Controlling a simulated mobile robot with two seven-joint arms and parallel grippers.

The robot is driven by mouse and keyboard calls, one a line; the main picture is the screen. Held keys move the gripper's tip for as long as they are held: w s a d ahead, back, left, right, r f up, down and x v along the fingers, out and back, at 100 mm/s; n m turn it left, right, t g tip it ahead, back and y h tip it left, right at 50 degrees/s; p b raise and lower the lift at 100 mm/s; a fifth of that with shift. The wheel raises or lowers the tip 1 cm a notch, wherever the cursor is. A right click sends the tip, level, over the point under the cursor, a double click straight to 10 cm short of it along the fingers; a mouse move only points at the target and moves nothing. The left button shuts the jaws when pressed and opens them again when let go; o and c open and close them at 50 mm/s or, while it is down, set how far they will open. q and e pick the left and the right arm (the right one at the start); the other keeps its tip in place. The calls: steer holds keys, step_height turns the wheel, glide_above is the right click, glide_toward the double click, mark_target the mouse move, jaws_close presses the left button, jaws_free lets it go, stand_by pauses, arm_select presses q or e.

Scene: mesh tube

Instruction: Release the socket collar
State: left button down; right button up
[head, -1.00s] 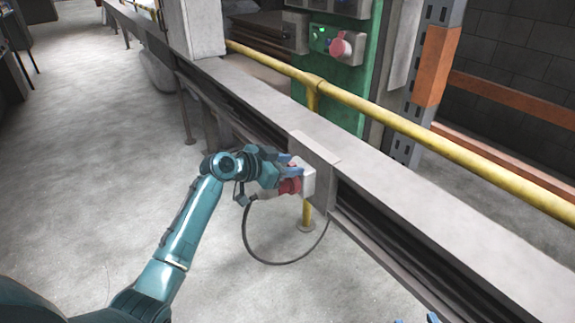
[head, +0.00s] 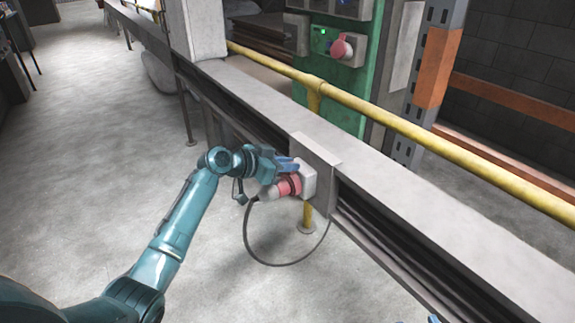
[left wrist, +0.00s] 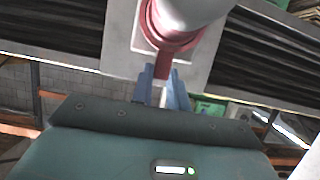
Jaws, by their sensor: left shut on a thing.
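A red socket collar (head: 289,184) sits at the front of a pale grey socket box (head: 308,181) on the side of the long rail. A plug with a pale back end (head: 267,194) is in the collar, and a black cable loops down from it. My left gripper (head: 288,163) is just above the collar. In the left wrist view its blue fingers (left wrist: 160,88) are shut on a red tab of the collar (left wrist: 162,70), below the round pale plug (left wrist: 190,12). Of my right gripper, only a blue tip (head: 433,319) shows at the bottom edge.
The long grey rail (head: 420,205) runs diagonally, with a yellow pipe (head: 420,132) behind it. A green panel (head: 365,85) with a pink connector (head: 341,50) stands beyond.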

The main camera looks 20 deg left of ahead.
arm_select(q)
steer(key=c, duration=1.4)
jaws_free()
steer(key=shift+o, duration=0.2)
steer(key=shift+a, duration=0.1)
steer(key=shift+s+a+r, duration=0.2)
steer(key=shift+s+a, duration=0.05)
steer(key=shift+s, duration=0.05)
steer(key=p+v, duration=0.2)
steer(key=v, duration=1)
steer(key=shift+p, duration=0.3)
arm_select(e)
steer(key=shift+s+d+m+g+h, duration=0.3)
steer(key=shift+d+m+g+h, duration=0.15)
steer(key=shift+g, duration=0.45)
arm_select(q)
steer(key=shift+r, duration=0.1)
arm_select(e)
steer(key=shift+a, duration=0.1)
